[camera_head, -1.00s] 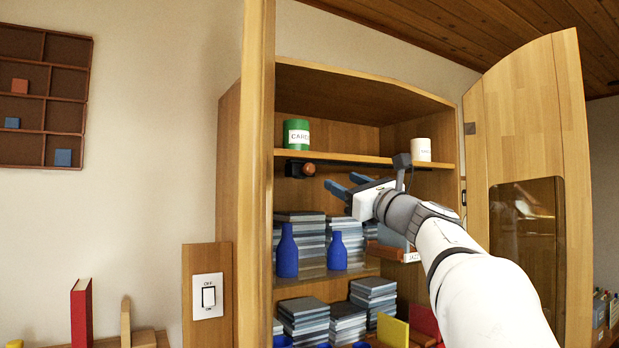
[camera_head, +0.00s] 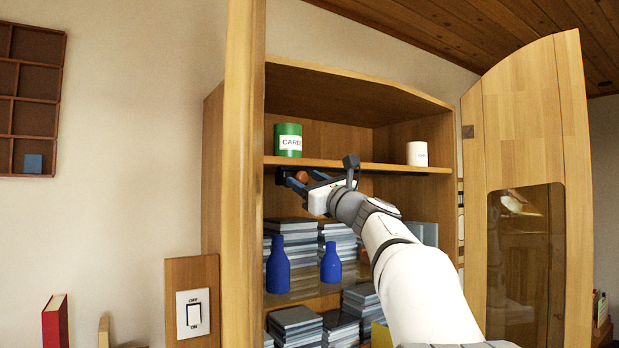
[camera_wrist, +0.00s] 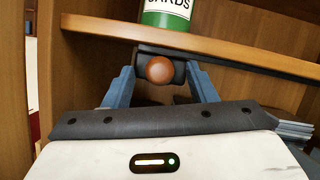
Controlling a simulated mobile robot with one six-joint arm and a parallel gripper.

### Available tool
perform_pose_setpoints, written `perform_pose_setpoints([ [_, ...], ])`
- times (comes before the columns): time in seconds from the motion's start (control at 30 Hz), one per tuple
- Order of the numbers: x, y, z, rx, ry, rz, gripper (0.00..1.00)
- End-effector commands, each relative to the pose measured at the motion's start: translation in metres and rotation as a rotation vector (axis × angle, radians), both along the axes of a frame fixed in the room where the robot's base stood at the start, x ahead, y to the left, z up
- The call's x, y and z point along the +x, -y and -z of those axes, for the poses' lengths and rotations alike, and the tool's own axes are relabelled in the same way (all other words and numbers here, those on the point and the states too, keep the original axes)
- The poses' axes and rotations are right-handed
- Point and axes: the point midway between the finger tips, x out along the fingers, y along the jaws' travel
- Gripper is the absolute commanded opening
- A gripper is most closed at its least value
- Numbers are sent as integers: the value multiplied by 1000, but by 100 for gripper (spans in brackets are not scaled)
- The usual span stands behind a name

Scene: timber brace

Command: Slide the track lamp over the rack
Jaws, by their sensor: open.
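The track lamp, a dark body with a round copper-brown knob (camera_wrist: 159,69), hangs under the upper shelf near the cabinet's left side. The knob also shows in the head view (camera_head: 302,176). My gripper (camera_wrist: 163,88) is open, with one blue-grey finger on each side of the lamp. I cannot tell whether the fingers touch it. In the head view my gripper (camera_head: 291,180) reaches in from the right, and partly hides the lamp. The rack below holds stacks of grey cases (camera_head: 290,238).
The upper shelf (camera_head: 350,165) is close above my gripper and carries a green tin (camera_head: 288,140) and a white tin (camera_head: 417,154). Blue bottles (camera_head: 278,266) stand below. The cabinet's left post (camera_head: 245,190) is near; the door (camera_head: 525,150) stands open at right.

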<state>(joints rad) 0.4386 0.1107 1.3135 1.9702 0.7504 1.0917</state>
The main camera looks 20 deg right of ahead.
Motion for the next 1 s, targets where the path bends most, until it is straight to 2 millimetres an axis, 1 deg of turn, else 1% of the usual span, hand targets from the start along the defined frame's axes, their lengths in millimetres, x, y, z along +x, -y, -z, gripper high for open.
perform_pose_setpoints([
  [0.2,0,1,0,0,0,1,52],
  [0.23,1,1,1,0,-1,1,50],
  [0.83,0,1,0,1,-1,2,1],
  [1.0,0,2,0,1,-1,2,0],
])
